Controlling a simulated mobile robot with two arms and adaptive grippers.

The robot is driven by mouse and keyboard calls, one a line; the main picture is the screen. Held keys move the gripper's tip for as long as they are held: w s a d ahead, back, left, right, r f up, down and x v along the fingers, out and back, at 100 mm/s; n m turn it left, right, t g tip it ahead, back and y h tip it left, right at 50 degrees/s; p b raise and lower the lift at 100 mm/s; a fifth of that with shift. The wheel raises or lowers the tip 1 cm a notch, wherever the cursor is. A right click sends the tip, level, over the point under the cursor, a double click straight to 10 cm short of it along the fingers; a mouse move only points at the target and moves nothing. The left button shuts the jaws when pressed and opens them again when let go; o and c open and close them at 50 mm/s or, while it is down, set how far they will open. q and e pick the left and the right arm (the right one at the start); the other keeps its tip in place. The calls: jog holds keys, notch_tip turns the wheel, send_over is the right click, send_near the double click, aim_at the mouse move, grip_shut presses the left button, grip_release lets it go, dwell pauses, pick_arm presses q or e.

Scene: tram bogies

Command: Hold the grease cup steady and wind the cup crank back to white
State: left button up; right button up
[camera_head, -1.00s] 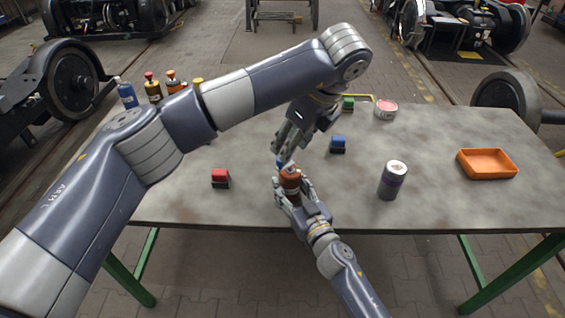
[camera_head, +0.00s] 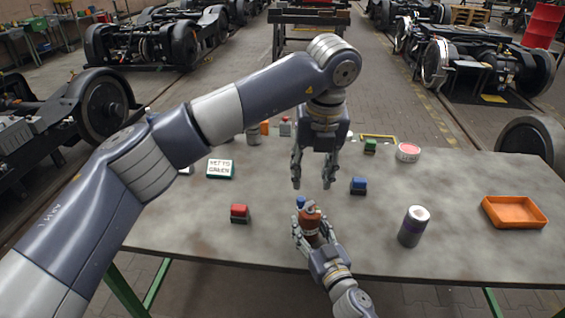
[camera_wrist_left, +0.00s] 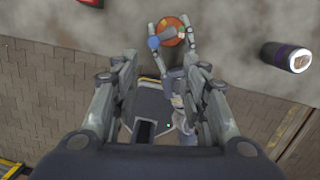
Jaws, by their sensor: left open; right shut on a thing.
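The grease cup (camera_head: 311,222) is an orange-brown cylinder near the table's front edge. My right gripper (camera_head: 308,232) is shut on it from the front. The cup crank (camera_head: 300,202) shows as a blue knob at the cup's upper left; in the left wrist view the blue knob (camera_wrist_left: 153,42) sits beside the round orange top (camera_wrist_left: 171,32), with a pale arm across it. My left gripper (camera_head: 312,184) is open and empty, pointing down above the cup, apart from the knob. No white mark on the cup can be made out.
A grey cylinder with a purple band (camera_head: 413,226) stands further right, near an orange tray (camera_head: 515,211). A sign reading "KEY TO GREEN" (camera_head: 220,168) lies at the left.

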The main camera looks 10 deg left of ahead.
pick_arm(q)
jog(key=a+m+h, duration=0.1)
jog(key=m, duration=0.2)
jog(key=m+h, duration=0.4)
jog(key=m, duration=1)
send_near(301, 199)
jog(key=shift+g, duration=0.3)
jog(key=x, duration=1)
jog(key=shift+w, duration=0.4)
grip_shut()
jog(key=shift+s, duration=0.1)
jog(key=shift+s+d+n+t, duration=0.15)
jog(key=shift+d+n+t, duration=0.2)
jog(key=shift+n, duration=0.6)
jog(key=shift+s+d+n+t, duration=0.2)
jog(key=shift+n+t, duration=0.25)
jog(key=shift+n, duration=0.5)
